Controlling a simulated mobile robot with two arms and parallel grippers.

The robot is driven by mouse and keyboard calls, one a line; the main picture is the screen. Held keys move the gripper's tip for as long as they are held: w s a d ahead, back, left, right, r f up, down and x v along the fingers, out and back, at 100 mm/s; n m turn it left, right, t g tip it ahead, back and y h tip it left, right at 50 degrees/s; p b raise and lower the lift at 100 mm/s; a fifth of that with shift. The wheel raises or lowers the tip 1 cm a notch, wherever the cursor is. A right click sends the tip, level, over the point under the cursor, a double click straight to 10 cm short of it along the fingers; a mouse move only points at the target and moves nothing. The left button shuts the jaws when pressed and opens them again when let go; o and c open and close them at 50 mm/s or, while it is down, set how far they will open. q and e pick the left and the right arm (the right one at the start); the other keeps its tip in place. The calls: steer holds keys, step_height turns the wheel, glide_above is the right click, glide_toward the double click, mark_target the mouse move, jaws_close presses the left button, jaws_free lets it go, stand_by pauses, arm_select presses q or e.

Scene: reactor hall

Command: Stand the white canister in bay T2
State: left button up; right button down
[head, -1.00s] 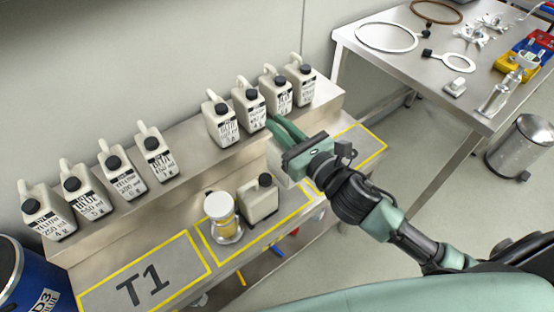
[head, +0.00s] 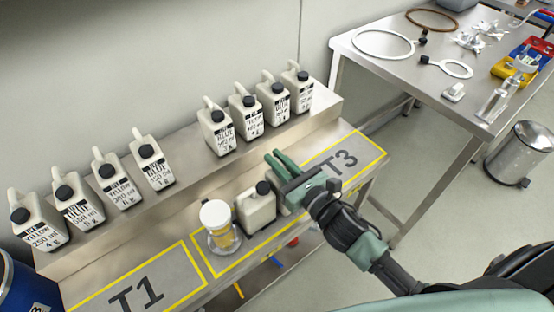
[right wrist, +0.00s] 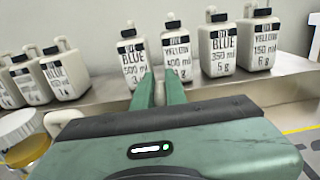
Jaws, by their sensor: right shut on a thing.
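My right gripper (head: 280,160) is shut on a pale canister (head: 286,204), mostly hidden behind the gripper in the head view. The held canister is low over or on the right part of the middle bay (head: 209,268), between T1 and T3; I cannot tell whether it touches the surface. A white canister with a black cap (head: 257,210) stands just left of it in that bay, and its pale top edge shows in the right wrist view (right wrist: 62,117). The middle bay's own label is hidden. My left gripper is not in view.
A white-lidded jar with yellow contents (head: 217,226) stands at the left of the middle bay. Bays T1 (head: 135,297) and T3 (head: 340,162) look empty. Several labelled canisters (head: 151,165) line the raised shelf behind. A metal side table (head: 385,72) stands at right.

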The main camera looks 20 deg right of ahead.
steer(key=shift+f, duration=0.15)
steer(key=c, duration=1.5)
jaws_free()
steer(key=shift+o, duration=0.2)
steer(key=shift+s, duration=0.15)
steer(key=b+v, duration=0.2)
steer(key=v, duration=0.9)
steer(key=shift+s+d+r, duration=0.15)
steer(key=shift+s+r, duration=0.1)
steer(key=shift+s, duration=0.1)
